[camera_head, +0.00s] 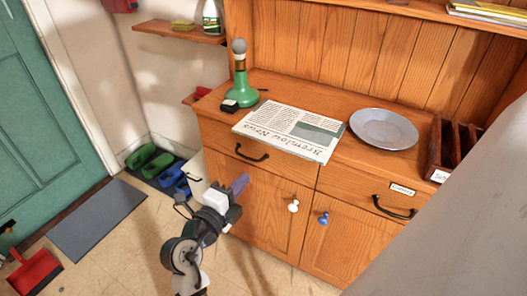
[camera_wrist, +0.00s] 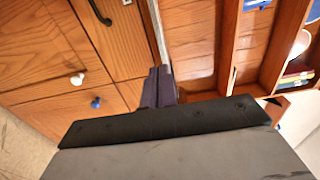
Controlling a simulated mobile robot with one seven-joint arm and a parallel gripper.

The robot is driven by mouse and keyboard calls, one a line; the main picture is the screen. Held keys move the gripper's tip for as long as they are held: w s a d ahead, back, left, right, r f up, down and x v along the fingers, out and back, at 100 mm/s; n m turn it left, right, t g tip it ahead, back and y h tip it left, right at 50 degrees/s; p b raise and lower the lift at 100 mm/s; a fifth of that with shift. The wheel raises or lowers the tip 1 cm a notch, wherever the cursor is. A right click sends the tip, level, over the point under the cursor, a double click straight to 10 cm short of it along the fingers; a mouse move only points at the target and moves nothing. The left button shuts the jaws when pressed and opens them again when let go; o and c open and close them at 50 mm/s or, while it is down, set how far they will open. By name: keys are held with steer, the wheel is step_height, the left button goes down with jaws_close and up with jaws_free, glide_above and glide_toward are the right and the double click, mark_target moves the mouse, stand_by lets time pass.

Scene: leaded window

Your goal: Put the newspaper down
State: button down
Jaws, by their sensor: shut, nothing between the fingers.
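I cannot make out the newspaper in the wrist view.
A grey plate (camera_head: 384,128) lies to the right, then a wooden rack (camera_head: 448,150). Blue and white knobs and black handles stick out from the dresser front. A grey mat (camera_head: 97,219) lies on the floor.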

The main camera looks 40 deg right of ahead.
mark_target(272, 145)
steer(key=p+x, duration=0.6)
steer(key=x, duration=0.6)
steer(key=shift+w+d+r, duration=0.2)
steer(key=shift+w+d, duration=0.05)
steer(key=shift+d, duration=0.05)
steer(key=shift+w+d+f, duration=0.1)
steer(key=shift+w+d+f+b, duration=0.15)
steer(key=shift+d+b, duration=0.15)
steer(key=shift+b, duration=0.2)
steer(key=b+x, duration=0.2)
steer(key=shift+w+d, duration=0.1)
steer(key=shift+d, duration=0.45)
